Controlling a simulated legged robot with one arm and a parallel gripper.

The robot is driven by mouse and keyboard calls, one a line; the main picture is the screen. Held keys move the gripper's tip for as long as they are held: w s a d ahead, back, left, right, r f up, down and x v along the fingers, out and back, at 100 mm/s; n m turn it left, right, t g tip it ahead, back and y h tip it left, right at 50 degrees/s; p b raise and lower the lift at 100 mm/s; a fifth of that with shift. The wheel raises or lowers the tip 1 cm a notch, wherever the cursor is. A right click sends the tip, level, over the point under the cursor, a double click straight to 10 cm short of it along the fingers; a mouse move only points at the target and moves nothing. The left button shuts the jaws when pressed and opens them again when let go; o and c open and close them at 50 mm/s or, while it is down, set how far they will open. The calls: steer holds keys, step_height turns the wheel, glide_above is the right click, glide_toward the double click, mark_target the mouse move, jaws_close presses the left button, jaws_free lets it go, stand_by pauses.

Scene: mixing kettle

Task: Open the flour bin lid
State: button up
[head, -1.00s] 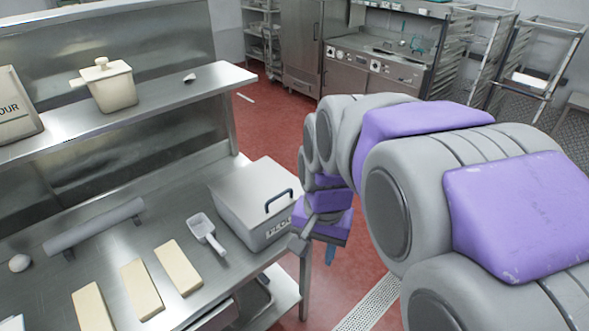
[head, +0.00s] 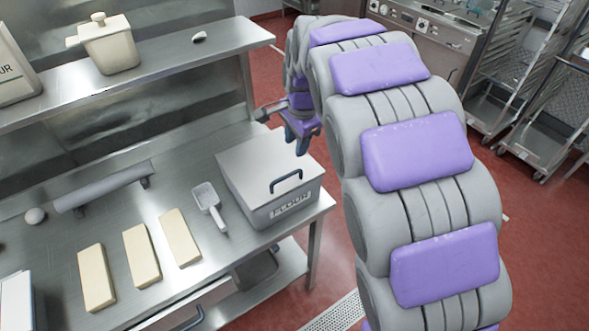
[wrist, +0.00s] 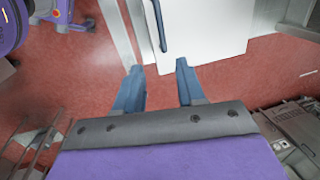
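The flour bin (head: 280,207) is a grey metal box with a FLOUR label on its front, standing at the right end of the steel table. Its flat lid (head: 255,158) is shut and has a dark blue bar handle (head: 286,181) near the front edge. In the head view my gripper (head: 300,143) is at the bin's far right, above the table's edge. In the wrist view my gripper (wrist: 159,68) is open and empty, its two blue fingers apart. Beyond them the pale lid (wrist: 205,30) and the blue handle (wrist: 158,25) show at the top.
A white scoop (head: 209,203) lies left of the bin. A shelf (head: 150,72) runs above the back, holding a cream container (head: 109,48).

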glide_toward(289, 175)
steer(key=a, duration=0.1)
steer(key=f, duration=0.2)
steer(key=w+f+b, duration=0.1)
steer(key=f, duration=0.1)
steer(key=d+f, duration=0.1)
steer(key=f, duration=0.1)
steer(key=shift+w+f, duration=0.2)
steer(key=shift+f, duration=0.45)
steer(key=shift+a+f, duration=0.2)
steer(key=shift+a, duration=0.1)
steer(key=shift+a+f, duration=0.1)
steer(key=shift+a, duration=0.55)
steer(key=shift+d, duration=0.75)
steer(key=c, duration=0.5)
steer(key=shift+a, duration=0.1)
jaws_close()
steer(key=shift+a, duration=0.1)
